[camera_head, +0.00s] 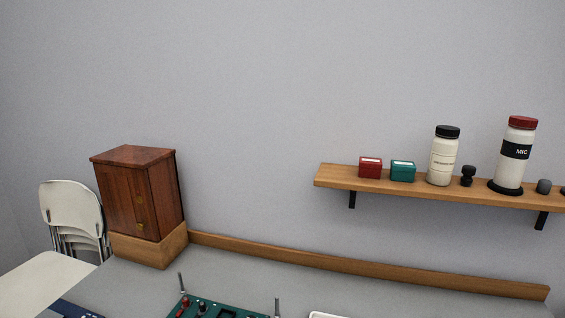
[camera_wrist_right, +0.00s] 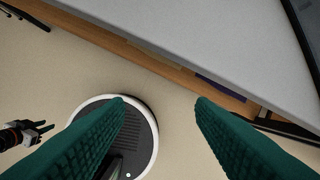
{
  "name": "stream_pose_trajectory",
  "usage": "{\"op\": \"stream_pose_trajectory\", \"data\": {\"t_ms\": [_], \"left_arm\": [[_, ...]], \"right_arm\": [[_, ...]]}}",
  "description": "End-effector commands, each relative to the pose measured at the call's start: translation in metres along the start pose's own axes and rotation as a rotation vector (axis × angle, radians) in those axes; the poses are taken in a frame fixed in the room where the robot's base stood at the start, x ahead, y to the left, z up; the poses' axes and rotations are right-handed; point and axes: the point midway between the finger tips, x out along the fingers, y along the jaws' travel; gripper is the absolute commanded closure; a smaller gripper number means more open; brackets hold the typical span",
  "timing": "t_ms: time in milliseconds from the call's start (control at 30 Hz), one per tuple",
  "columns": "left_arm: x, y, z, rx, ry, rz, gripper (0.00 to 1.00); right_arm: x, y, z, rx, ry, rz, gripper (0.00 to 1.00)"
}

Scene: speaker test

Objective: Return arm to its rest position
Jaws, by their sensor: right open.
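My right gripper (camera_wrist_right: 160,101) shows in the right wrist view as two green, ridged fingers set wide apart. It is open, with nothing between the fingers. It is over the floor, beside the front edge of the grey table (camera_wrist_right: 190,42). A small dark gripper, which looks like my left one (camera_wrist_right: 44,130), shows at the lower left of that view. It is too small to tell whether it is open or shut. Neither gripper is in the head view.
In the head view, the grey tabletop (camera_head: 235,275) carries a wooden speaker cabinet (camera_head: 130,195) and a green panel (camera_head: 215,308). A wall shelf (camera_head: 335,176) holds boxes and jars. Folded chairs (camera_head: 72,208) stand at left. Bare floor (camera_wrist_right: 70,65) lies beside the table.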

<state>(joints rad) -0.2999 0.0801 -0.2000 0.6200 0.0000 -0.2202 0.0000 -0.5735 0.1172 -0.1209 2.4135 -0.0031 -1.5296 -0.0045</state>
Motion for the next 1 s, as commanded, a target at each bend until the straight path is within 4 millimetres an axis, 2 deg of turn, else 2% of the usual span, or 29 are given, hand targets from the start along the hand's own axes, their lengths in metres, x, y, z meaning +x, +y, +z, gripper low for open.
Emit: {"op": "stream_pose_trajectory", "data": {"t_ms": [267,467,567,700,900,1000], "left_arm": [[0.000,0.000,0.000,0.000,0.000,0.000,0.66],[0.000,0.000,0.000,0.000,-0.001,0.000,0.66],[0.000,0.000,0.000,0.000,-0.001,0.000,0.66],[0.000,0.000,0.001,0.000,-0.001,0.000,0.66],[0.000,0.000,0.001,0.000,-0.001,0.000,0.66],[0.000,0.000,0.001,0.000,-0.001,0.000,0.66]], "right_arm": [[0.069,0.003,-0.009,-0.002,0.031,0.007,0.50],[0.138,0.007,-0.032,-0.006,0.062,0.013,0.50],[0.182,0.010,-0.056,-0.010,0.085,0.016,0.50],[0.241,0.013,-0.101,-0.016,0.115,0.020,0.50],[0.300,0.017,-0.181,-0.027,0.160,0.025,0.50],[0.317,0.018,-0.222,-0.032,0.179,0.027,0.50]]}}
